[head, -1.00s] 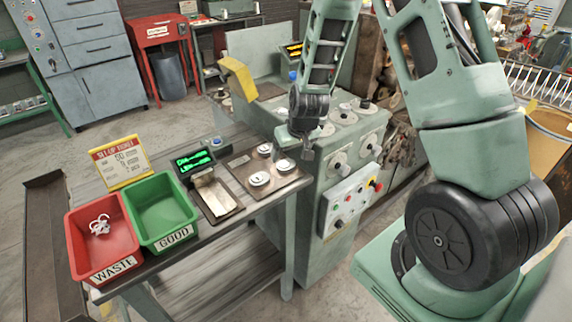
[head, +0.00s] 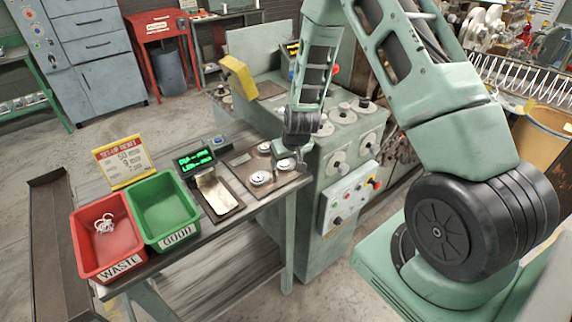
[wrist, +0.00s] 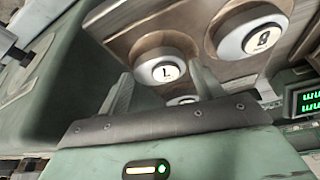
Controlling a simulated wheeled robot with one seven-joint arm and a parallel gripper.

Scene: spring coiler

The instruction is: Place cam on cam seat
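Several white round cams with dark centres rest on a brown metal plate (head: 238,160) on the table. In the head view one cam (head: 261,178) is at the front, one (head: 264,147) is behind it, and one (head: 286,164) is at the right below my gripper (head: 290,152). In the wrist view my gripper (wrist: 161,74) is open and empty, its two fingers apart. A cam marked L (wrist: 166,71) shows beyond the fingertips. Another lettered cam (wrist: 262,39) is at upper right. A third cam (wrist: 182,100) is mostly hidden between the fingers. I cannot tell which part is the cam seat.
The green machine (head: 318,180) with round dials and a button panel (head: 350,195) stands close right of the plate. On the table are a small digital display (head: 194,160), a green GOOD bin (head: 163,205) and a red WASTE bin (head: 103,250) holding a small white coil.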

